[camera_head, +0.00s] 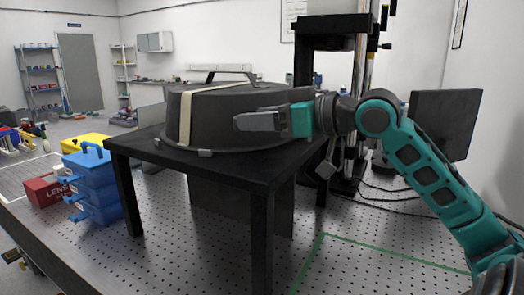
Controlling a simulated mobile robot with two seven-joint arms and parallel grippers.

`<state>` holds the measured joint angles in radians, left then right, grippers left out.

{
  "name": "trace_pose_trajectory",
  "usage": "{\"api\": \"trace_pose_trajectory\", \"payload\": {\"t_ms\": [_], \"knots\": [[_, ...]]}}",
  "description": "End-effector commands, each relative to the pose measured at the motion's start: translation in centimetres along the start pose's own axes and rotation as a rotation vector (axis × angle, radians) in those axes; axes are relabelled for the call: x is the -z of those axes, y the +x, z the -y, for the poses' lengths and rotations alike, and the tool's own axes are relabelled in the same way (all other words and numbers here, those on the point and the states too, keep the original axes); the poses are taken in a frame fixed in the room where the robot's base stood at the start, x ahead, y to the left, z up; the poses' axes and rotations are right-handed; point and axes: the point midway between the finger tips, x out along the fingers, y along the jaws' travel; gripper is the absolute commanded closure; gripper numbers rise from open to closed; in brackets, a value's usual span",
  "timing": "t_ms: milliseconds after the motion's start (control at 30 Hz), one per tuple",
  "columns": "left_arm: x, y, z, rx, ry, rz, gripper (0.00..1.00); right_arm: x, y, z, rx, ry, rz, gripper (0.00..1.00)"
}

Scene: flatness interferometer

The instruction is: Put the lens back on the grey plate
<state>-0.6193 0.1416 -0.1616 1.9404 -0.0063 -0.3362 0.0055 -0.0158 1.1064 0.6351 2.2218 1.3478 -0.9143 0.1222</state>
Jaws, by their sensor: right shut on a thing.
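My right gripper (243,121) comes in from the right, in front of the side of a large dark round cover (225,96). It points left and its fingers are closed together; what they hold cannot be made out. The cover has a handle on top and a tan strap down its side, and stands on a black table (215,172). I cannot make out the lens or a grey plate for certain. A red box marked "LENS" (46,191) lies at the left. My left gripper is not in view.
Blue stacked cases (95,188) and a yellow case (83,143) stand left of the black table. A black column stand (331,62) rises behind it, with a dark monitor (446,120) at right. The perforated bench (165,240) has free room in front.

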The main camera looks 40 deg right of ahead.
Motion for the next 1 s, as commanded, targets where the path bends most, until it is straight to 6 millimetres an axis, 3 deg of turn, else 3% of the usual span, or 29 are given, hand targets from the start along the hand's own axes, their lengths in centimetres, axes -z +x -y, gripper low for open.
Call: {"api": "trace_pose_trajectory", "payload": {"t_ms": [267,500,800,833,933,1000], "knots": [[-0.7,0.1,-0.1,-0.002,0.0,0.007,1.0,-2.3,0.4,0.0,0.001,0.001,-0.001,0.78],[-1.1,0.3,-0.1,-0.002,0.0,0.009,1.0,-5.5,0.8,0.0,0.001,0.001,-0.001,0.78],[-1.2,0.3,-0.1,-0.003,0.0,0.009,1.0,-5.7,0.9,0.0,0.001,-0.001,-0.002,0.78],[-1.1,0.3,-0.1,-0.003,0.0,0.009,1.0,-5.6,0.9,0.0,0.001,-0.001,-0.001,0.4],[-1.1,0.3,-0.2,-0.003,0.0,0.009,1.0,-5.6,0.9,0.0,0.001,-0.001,-0.001,0.31],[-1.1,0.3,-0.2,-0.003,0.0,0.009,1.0,-5.6,0.9,0.0,0.001,-0.001,-0.001,0.31]]}}
